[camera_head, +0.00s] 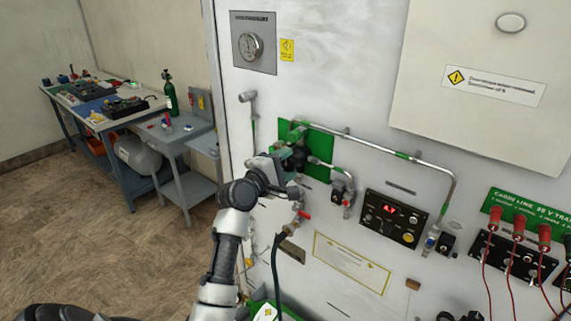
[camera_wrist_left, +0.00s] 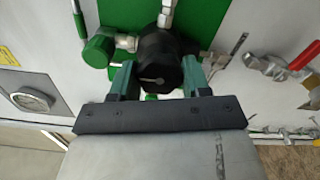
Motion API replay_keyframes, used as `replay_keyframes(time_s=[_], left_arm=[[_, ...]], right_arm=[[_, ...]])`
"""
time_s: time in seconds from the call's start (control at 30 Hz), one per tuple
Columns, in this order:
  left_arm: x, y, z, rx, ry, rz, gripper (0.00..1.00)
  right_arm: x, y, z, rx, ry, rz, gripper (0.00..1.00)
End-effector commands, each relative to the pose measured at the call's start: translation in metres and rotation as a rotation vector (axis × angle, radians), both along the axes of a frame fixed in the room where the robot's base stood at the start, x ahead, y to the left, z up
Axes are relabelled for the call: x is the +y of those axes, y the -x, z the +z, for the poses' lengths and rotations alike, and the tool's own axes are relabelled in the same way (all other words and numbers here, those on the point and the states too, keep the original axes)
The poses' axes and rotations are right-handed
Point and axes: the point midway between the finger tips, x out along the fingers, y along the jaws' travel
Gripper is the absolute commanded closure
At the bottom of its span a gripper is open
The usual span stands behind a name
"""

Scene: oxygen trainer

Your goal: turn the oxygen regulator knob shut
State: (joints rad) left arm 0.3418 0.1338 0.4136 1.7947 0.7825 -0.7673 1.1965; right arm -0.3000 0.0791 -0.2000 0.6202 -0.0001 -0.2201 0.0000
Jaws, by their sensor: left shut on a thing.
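The oxygen regulator knob is a black round knob (camera_wrist_left: 158,76) with a pale pointer line on its face, in the middle of the left wrist view. It sits in front of a green plate (camera_wrist_left: 200,22) on the white panel. My left gripper (camera_wrist_left: 156,82) has its two green fingers on either side of the knob and is shut on it. In the head view my left gripper (camera_head: 284,163) reaches the green plate (camera_head: 320,148) from the left, and partly hides the dark knob. My right gripper is not in view.
Metal pipes (camera_head: 390,150) run right from the plate. A red-handled valve (camera_head: 304,214) and a black hose (camera_head: 275,265) are below. A control box with a red display (camera_head: 393,218) and red plugs with cables (camera_head: 519,222) are to the right. Workbenches (camera_head: 105,115) stand far left.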

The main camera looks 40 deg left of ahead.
Motion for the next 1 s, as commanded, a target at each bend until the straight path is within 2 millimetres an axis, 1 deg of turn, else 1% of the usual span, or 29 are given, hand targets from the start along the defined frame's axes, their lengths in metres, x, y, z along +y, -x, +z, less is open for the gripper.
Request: replay_keyframes(time_s=[0.03,0.4,0.43,0.5,0.6,0.87,1.0], left_arm=[[-0.001,0.0,-0.004,0.008,0.007,-0.003,0.76],[-0.001,0.0,-0.003,0.008,0.012,-0.003,0.76],[-0.001,0.0,-0.003,0.008,0.012,-0.003,0.51],[-0.001,0.0,-0.003,0.008,0.011,-0.002,0.41],[-0.001,0.0,-0.002,0.006,0.011,-0.001,0.27],[0.0,0.001,-0.001,0.003,0.008,-0.001,0.27],[0.001,0.011,-0.003,0.001,0.006,0.0,0.27]], right_arm=[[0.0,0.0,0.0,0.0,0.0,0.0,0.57],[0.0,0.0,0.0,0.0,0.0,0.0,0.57],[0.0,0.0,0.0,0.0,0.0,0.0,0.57],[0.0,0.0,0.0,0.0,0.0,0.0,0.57],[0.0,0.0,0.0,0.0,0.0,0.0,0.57],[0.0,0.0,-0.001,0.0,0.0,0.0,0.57],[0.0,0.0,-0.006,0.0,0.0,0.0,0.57]])
